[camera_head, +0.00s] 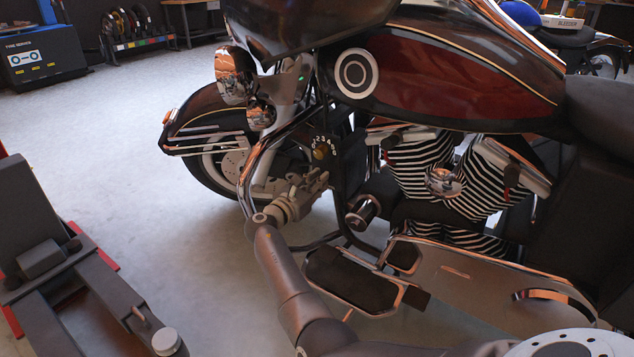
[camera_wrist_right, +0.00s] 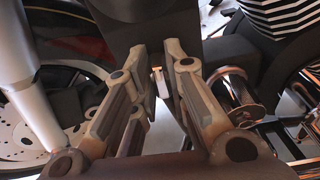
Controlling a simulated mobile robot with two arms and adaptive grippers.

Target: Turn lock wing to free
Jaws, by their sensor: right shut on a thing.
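My left gripper is not in view.
The motorcycle's dark red tank (camera_head: 460,85), striped engine (camera_head: 425,165) and footboard (camera_head: 352,280) crowd the right side. A chrome tube (camera_head: 250,180) runs close beside the gripper. A dark grey lift part (camera_head: 45,240) stands at left. The floor (camera_head: 120,130) between is clear.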

